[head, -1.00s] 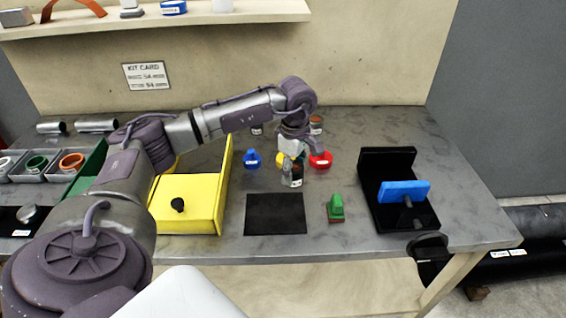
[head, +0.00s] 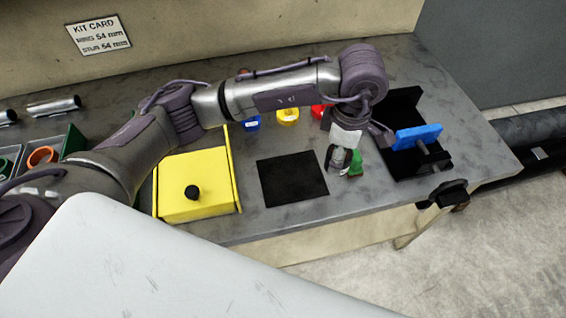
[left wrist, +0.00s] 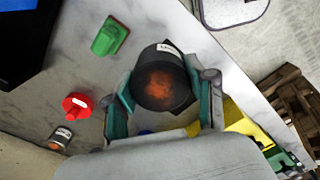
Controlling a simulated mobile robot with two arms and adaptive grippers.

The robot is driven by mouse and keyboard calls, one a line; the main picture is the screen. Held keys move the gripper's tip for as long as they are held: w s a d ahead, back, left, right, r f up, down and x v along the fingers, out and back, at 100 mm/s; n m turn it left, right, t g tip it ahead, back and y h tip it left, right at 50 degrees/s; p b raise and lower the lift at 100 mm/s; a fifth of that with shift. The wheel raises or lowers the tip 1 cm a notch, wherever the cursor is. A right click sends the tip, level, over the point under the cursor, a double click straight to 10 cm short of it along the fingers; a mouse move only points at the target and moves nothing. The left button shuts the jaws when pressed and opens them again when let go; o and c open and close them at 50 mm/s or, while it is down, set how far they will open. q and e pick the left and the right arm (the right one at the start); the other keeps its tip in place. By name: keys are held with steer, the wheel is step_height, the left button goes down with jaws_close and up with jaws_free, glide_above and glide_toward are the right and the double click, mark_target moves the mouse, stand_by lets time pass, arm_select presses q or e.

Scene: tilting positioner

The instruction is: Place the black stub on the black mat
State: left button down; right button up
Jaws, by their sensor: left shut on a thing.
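My left gripper (head: 343,162) is shut on a black stub (left wrist: 164,78), a short dark cylinder with a white label and a rusty orange end face, shown between the fingers in the left wrist view. In the head view the gripper hangs over the bench just right of the black mat (head: 292,180), and the stub is mostly masked by the fingers. The mat is a flat dark rectangle with nothing on it. My right gripper is not in view.
A green block (head: 356,163) stands close by the gripper. A yellow box (head: 205,205) with a black knob is left of the mat. A black fixture (head: 402,160) with a blue plate is to the right. Blue, yellow and red pieces lie behind.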

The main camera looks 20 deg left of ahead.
arm_select(q)
steer(key=a+f+p, duration=0.1)
steer(key=a, duration=0.2)
steer(key=a+f+p, duration=0.1)
steer(key=a+f, duration=0.1)
steer(key=a, duration=0.1)
steer(key=a+f+p, duration=0.1)
steer(key=a+f, duration=0.1)
steer(key=a, duration=0.1)
steer(key=shift+a+f+p, duration=0.15)
steer(key=shift+a+p, duration=0.2)
steer(key=shift+a+f, duration=0.15)
steer(key=shift+f, duration=0.05)
step_height(320, 180, down, 4)
steer(key=shift+r+p, duration=0.2)
steer(key=shift+p, duration=0.8)
steer(key=shift+f, duration=0.25)
steer(key=shift+f, duration=0.2)
steer(key=shift+c, duration=1.8)
jaws_free()
steer(key=shift+s, duration=0.1)
